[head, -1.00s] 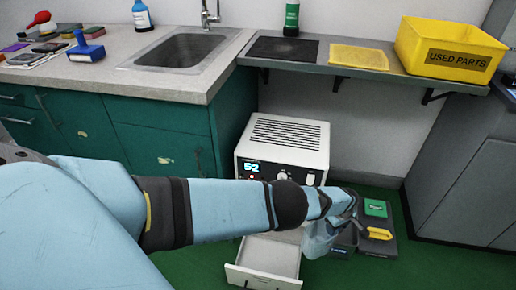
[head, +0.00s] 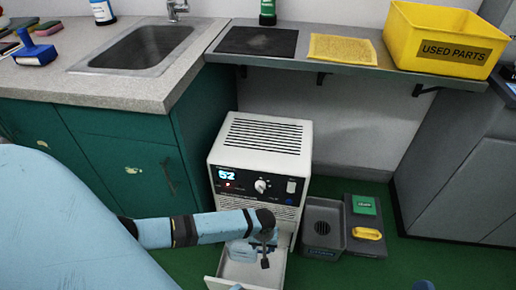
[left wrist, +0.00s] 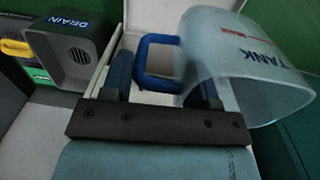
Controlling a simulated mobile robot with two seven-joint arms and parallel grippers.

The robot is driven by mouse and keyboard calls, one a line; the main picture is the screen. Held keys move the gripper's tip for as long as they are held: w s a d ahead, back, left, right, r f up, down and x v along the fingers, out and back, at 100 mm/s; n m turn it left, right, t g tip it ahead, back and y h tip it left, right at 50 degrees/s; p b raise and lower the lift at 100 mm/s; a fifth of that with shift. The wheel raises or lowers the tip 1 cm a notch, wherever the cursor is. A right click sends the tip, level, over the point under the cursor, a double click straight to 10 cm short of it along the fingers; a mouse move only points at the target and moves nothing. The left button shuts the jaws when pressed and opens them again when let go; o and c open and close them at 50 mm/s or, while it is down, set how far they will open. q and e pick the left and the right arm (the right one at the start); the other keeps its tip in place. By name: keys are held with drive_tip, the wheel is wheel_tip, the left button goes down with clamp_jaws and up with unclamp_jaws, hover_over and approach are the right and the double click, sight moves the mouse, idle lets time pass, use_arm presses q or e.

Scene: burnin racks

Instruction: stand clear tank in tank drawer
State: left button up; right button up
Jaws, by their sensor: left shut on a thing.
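The clear tank (left wrist: 245,65), a bluish see-through vessel lettered TANK with a blue handle, is in my left gripper (left wrist: 163,85). The handle sits between the fingers, and the tank looks tilted in the left wrist view. In the head view my left gripper (head: 266,250) and the tank (head: 242,252) are over the open white drawer (head: 272,272) at the foot of the white machine (head: 262,150). The arm hides part of both, so I cannot tell whether the tank touches the drawer floor.
A grey drain bin (head: 322,228) stands right of the machine, beside a dark base with a green block (head: 364,205) and a yellow handle (head: 368,234). A shelf above holds a yellow USED PARTS bin (head: 445,45). Green cabinets (head: 125,165) stand left. Green floor is free at right.

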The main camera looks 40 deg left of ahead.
use_arm(q)
wheel_tip(320, 180, down, 20)
drive_tip(key=b, duration=1.1)
drive_tip(key=shift+s+r, duration=0.2)
drive_tip(key=shift+s, duration=0.15)
drive_tip(key=o, duration=1.2)
drive_tip(key=shift+a, duration=0.1)
drive_tip(key=shift+c, duration=0.2)
use_arm(e)
wheel_tip(320, 180, down, 8)
drive_tip(key=w+n+g, duration=0.1)
drive_tip(key=w+n, duration=0.1)
drive_tip(key=n, duration=0.2)
drive_tip(key=shift+w+d+g+y, duration=0.3)
drive_tip(key=shift+w+d, duration=0.05)
drive_tip(key=shift+d, duration=0.05)
use_arm(q)
drive_tip(key=shift+r, duration=0.1)
